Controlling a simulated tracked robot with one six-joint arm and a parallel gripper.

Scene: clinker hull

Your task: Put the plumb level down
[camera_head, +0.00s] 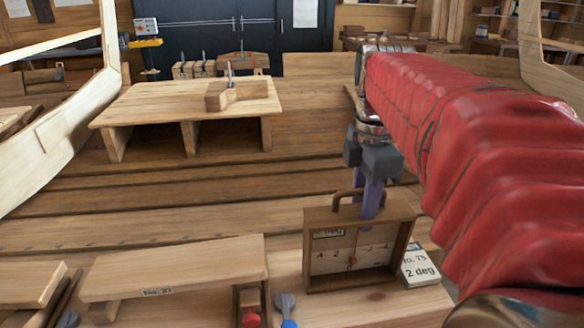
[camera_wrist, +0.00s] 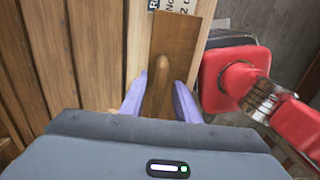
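The plumb level (camera_head: 318,255) is an upright, shallow wooden box frame with a pale marked face, a small red bob and an arched handle on top. It is over the front plank at right of centre, its lower edge at or very close to the plank. Whether it touches is not clear. My gripper (camera_head: 371,200) comes down from above with purple fingers at the handle. In the wrist view, the fingers of my gripper (camera_wrist: 160,95) lie close along both sides of the handle (camera_wrist: 162,75) and appear shut on it. The level's dark wooden top (camera_wrist: 175,40) shows beneath.
A white card reading "2 deg" (camera_head: 420,266) lies just right of the level. A blue-and-grey tool (camera_head: 287,308) and a red-ended one (camera_head: 250,318) are at left. A wooden bench (camera_head: 175,275) stands further left. A larger bench (camera_head: 150,103) with a wooden block stands behind.

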